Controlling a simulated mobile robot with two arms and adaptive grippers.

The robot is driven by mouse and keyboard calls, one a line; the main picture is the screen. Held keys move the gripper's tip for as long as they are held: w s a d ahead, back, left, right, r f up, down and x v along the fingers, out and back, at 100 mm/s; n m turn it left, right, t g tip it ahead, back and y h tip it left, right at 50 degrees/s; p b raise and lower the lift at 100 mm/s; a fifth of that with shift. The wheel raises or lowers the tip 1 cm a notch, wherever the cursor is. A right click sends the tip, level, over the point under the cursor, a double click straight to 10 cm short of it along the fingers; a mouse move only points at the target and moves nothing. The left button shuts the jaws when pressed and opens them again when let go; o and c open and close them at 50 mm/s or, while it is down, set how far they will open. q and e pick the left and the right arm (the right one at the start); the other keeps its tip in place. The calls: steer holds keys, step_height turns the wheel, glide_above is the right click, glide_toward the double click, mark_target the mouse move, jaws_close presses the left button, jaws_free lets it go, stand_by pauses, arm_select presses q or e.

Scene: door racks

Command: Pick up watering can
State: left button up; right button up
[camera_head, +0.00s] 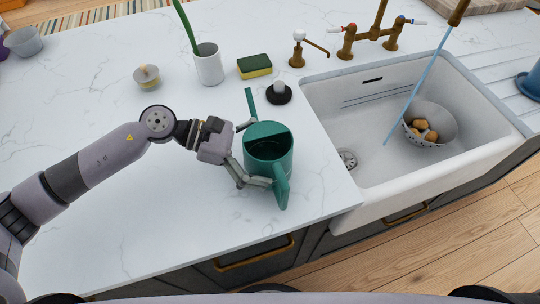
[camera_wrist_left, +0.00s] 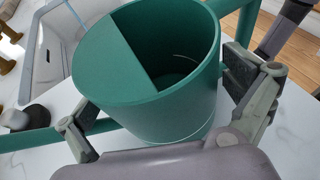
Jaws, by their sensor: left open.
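A green watering can (camera_head: 266,158) stands upright on the white countertop, left of the sink. Its spout points toward the back and its handle toward the counter's front edge. My left gripper (camera_head: 255,154) is open, with one finger on the spout side of the can and the other by the handle side. In the left wrist view the can (camera_wrist_left: 170,115) fills the middle, between the two fingers of the left gripper (camera_wrist_left: 165,125). I cannot tell whether the fingers touch it. My right gripper is not in view.
A sponge (camera_head: 255,66), a white cup (camera_head: 208,66), a small bowl (camera_head: 147,79) and a black-based brush (camera_head: 279,96) stand behind the can. The counter's front left is clear.

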arm_select(q)
steer(key=c, duration=1.2)
